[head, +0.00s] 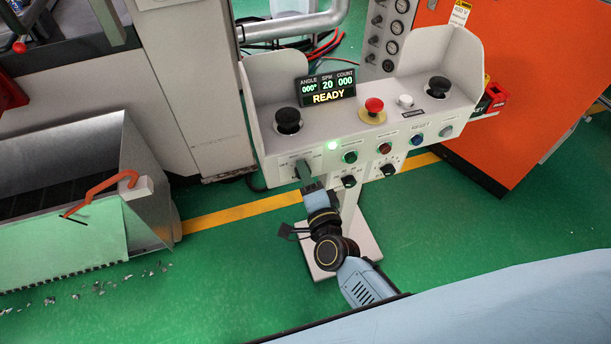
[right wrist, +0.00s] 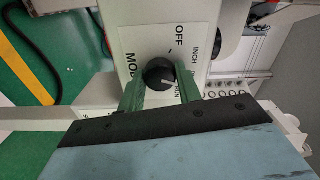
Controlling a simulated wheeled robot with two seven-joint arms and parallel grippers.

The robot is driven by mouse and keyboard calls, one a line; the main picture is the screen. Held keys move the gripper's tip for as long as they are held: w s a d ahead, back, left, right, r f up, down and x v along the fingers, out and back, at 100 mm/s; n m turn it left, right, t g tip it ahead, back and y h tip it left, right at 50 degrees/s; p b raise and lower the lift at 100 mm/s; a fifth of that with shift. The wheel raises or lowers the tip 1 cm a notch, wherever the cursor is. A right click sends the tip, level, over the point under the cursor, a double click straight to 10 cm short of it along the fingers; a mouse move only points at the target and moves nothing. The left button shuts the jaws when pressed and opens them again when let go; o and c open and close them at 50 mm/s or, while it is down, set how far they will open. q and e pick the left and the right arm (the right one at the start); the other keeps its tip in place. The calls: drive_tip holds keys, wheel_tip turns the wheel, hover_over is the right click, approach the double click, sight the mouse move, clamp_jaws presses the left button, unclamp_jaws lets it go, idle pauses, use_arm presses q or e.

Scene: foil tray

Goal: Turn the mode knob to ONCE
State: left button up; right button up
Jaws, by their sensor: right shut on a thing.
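The mode knob (right wrist: 158,75) is a round black knob on the white front of the control box, below the left palm button. In the right wrist view the words OFF, INCH and part of MODE show around it; other lettering is hidden behind the fingers, and I cannot read ONCE. My right gripper (right wrist: 160,92) has its green fingers on both sides of the knob, shut on it. In the head view the right gripper (head: 304,172) reaches the box's lower left and hides the knob. I cannot tell which mark the knob points to. My left gripper is not in view.
The control box (head: 270,75) has a display (head: 326,88) reading READY, a red emergency button (head: 374,106), and other knobs and buttons right of my gripper. A metal bin (head: 150,175) stands left. An orange cabinet (head: 520,90) stands right.

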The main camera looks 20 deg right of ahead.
drive_tip(key=o, duration=1)
drive_tip(key=shift+s, duration=0.1)
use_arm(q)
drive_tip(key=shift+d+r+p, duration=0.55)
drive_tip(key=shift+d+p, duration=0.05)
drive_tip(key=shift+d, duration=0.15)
use_arm(e)
drive_tip(key=s, duration=1.3)
drive_tip(key=shift+d, duration=0.25)
